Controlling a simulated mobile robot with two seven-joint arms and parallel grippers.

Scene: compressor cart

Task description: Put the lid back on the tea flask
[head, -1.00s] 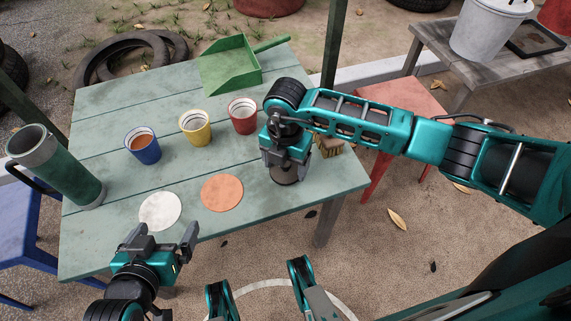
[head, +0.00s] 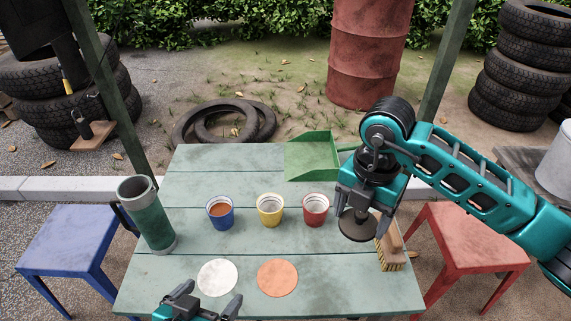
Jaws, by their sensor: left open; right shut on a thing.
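The tea flask (head: 152,222) is a green cylinder with grey bands and a dark side handle. It stands at the left edge of the table, and its top is open. The lid (head: 357,227) is a dark round disc under my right gripper (head: 362,205), which is shut on it. The lid is at the table's right side, beside a brush; I cannot tell whether it touches the table. My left gripper (head: 204,300) is open and empty at the table's front edge, partly cut off by the frame bottom.
On the green table (head: 215,174) stand a blue cup (head: 220,219) with brown contents, a yellow cup (head: 270,217) and a red cup (head: 316,216). A white disc (head: 217,278), an orange disc (head: 278,278), a brush (head: 391,246) and a green dustpan (head: 311,158) lie there too.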

